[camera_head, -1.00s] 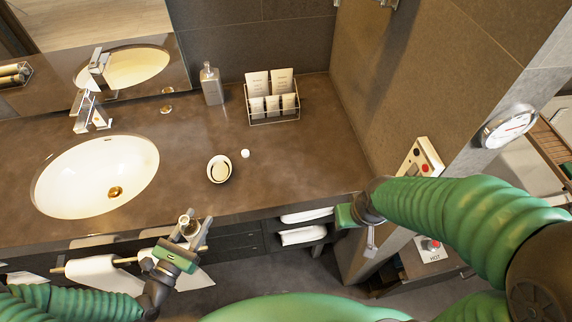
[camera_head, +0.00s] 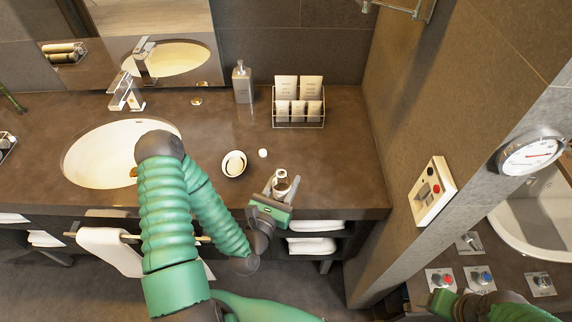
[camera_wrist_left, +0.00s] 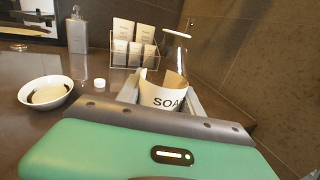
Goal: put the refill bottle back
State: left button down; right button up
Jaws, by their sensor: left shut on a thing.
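The refill bottle (camera_head: 281,182) is a small clear bottle with a white label reading "SOA", the rest hidden. It also shows in the left wrist view (camera_wrist_left: 162,97). My left gripper (camera_head: 277,188) is shut on it and holds it roughly upright near the counter's front edge, right of the soap dish. I cannot tell whether its base touches the counter. A small white cap (camera_head: 263,153) lies on the counter behind it. A grey soap dispenser (camera_head: 242,84) stands at the back. My right gripper (camera_head: 444,302) is partly in view at lower right, its jaws unclear.
A white dish (camera_head: 234,164) with soap sits left of the cap. A wire rack (camera_head: 299,122) of cards and packets stands at the back. The sink (camera_head: 90,160) is at left, partly behind my arm. The counter (camera_head: 340,155) is clear at right, up to the wall.

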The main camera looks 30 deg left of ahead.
pick_arm(q)
jog(key=w+b, duration=0.1)
jog(key=b, duration=0.1)
jog(key=w+a+b, duration=0.1)
jog(key=b, duration=0.2)
jog(key=w+f+b, duration=0.1)
jog(key=w+b, duration=0.1)
jog(key=shift+w+a, duration=0.1)
jog(key=shift+a, duration=0.3)
jog(key=shift+w+a+r, duration=0.3)
jog(key=shift+w+r, duration=0.1)
jog(key=shift+w, duration=0.15)
jog(key=w+a, duration=0.1)
jog(key=w, duration=0.1)
jog(key=w+a+f, duration=0.1)
jog(key=w+a, duration=0.1)
jog(key=w, duration=0.1)
jog(key=w+a, duration=0.2)
jog(key=w, duration=0.1)
jog(key=shift+a+f+p, duration=0.15)
jog(key=shift+p, duration=0.15)
notch_tip(320, 180, down, 3)
jog(key=shift+f, duration=0.1)
jog(key=shift+w+f, duration=0.1)
jog(key=c, duration=0.8)
grip_release()
jog(key=shift+o, duration=0.2)
